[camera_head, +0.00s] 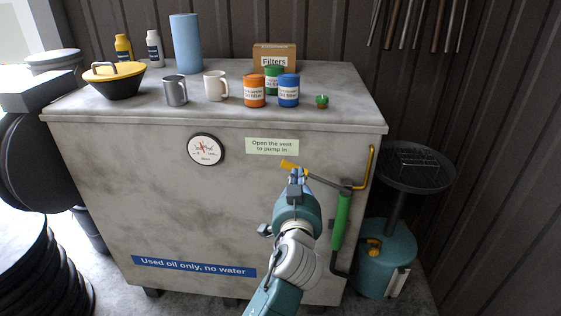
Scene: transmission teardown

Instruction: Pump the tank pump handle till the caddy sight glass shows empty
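The pump is mounted on the front right of the grey tank (180,220), with a green cylinder (341,222). Its dark lever handle (325,182) runs up and left to a yellow grip (290,165). The teal caddy (385,262) stands on the floor right of the tank, under a round dark pan (418,168). A pale strip (398,281) on its side may be the sight glass; its level is unreadable.
Mugs, filter cans, a blue roll (186,43) and a yellow-lidded bowl (113,81) stand on top. A yellow pipe (371,166) runs beside the pump. Dark drums stand at left.

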